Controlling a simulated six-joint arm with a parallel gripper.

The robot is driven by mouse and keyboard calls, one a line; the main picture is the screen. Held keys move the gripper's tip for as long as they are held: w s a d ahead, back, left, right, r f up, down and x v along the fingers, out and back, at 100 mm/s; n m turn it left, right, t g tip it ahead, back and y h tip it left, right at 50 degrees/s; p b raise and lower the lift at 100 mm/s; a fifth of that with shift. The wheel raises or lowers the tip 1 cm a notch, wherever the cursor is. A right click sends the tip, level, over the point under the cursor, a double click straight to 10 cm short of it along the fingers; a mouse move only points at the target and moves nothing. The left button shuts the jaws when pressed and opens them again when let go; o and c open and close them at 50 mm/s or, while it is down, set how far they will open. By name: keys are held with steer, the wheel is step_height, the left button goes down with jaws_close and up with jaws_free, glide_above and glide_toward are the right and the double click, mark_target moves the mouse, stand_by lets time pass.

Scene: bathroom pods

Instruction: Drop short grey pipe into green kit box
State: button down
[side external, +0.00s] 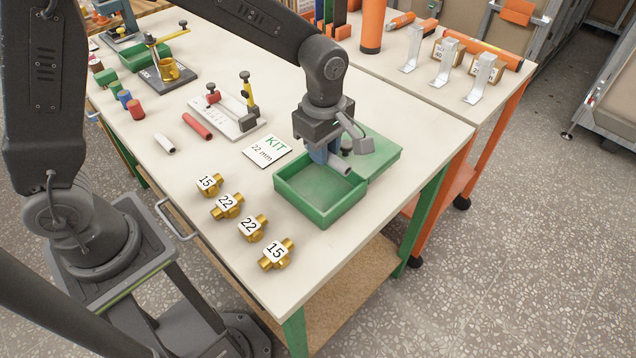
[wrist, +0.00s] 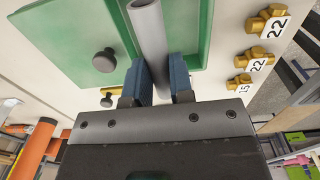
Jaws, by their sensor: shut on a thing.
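A short grey pipe (side external: 341,168) is held in my gripper (side external: 330,155) above the far side of the green kit box (side external: 322,215). In the wrist view the pipe (wrist: 148,35) sits between the two blue fingers of my gripper (wrist: 158,78), which are shut on it. The pipe is tilted, with its free end pointing over the box's open compartment. The box (wrist: 205,35) looks empty where its floor shows. Its flat green lid (side external: 378,155) lies beside it at the right. The pipe's upper part is hidden by the fingers in the side view.
A KIT 22 mm card (side external: 268,151) lies left of the box. Several brass fittings (side external: 228,206) marked 15 and 22 line the front of the table. A red pipe (side external: 197,126) and a white pipe (side external: 164,143) lie farther left. A clamp fixture (side external: 228,117) stands behind them.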

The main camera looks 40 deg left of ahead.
steer(key=shift+f, duration=0.35)
steer(key=c, duration=0.9)
jaws_free()
step_height(320, 180, up, 14)
steer(key=shift+s+f, duration=0.1)
steer(key=s+a+m+t, duration=0.1)
steer(key=s+a+m, duration=0.2)
steer(key=s+m, duration=0.3)
steer(key=s+a+m+t, duration=0.2)
steer(key=s+a+m, duration=0.1)
steer(key=s+m, duration=0.3)
steer(key=s+a+m+t, duration=0.2)
steer(key=s+a+m, duration=0.2)
steer(key=s+m, duration=0.2)
steer(key=shift+a+r, duration=0.1)
steer(key=shift+r, duration=0.3)
